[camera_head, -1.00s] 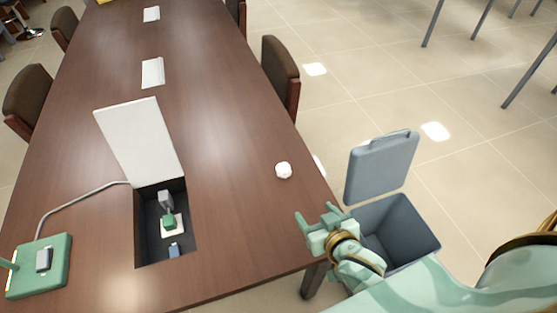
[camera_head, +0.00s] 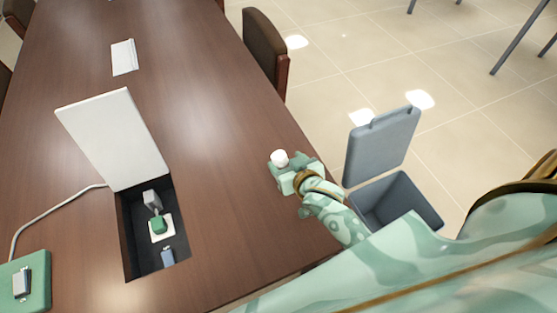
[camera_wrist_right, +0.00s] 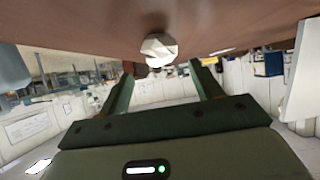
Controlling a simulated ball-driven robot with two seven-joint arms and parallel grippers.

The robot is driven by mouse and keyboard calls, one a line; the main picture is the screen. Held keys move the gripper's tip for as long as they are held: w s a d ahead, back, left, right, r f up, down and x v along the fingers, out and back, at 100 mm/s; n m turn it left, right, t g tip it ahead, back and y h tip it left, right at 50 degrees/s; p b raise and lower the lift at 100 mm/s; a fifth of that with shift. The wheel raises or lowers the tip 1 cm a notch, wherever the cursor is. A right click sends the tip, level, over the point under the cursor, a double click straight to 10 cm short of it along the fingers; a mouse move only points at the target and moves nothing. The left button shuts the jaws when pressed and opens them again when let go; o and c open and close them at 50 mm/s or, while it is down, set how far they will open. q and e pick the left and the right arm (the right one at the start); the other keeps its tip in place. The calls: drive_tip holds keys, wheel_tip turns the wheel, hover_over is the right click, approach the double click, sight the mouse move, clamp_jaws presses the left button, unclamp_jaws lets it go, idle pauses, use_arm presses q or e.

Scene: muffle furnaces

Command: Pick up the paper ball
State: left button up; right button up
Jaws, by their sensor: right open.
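The white crumpled paper ball (camera_head: 279,158) lies on the brown table near its right edge. My right gripper (camera_head: 287,165) is at the ball, low over the table, and partly covers it in the head view. In the right wrist view the ball (camera_wrist_right: 159,48) sits ahead of the two green fingers (camera_wrist_right: 164,80), which are apart, with the ball in line with the gap between them. Whether a finger touches it cannot be told. My left gripper is not in view.
An open grey bin (camera_head: 398,205) with its lid (camera_head: 380,148) raised stands right of the table. An open socket box (camera_head: 130,240) with a white flap (camera_head: 112,138) is set in the table. A green box (camera_head: 35,268) with a cable is at lower left. A chair (camera_head: 264,48) stands at the far right side.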

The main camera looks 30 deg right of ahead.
sight(281, 158)
drive_tip(key=b+x, duration=0.2)
drive_tip(key=x, duration=0.3)
drive_tip(key=shift+w+a+f, duration=0.1)
drive_tip(key=shift+f, duration=0.05)
drive_tip(key=c, duration=1)
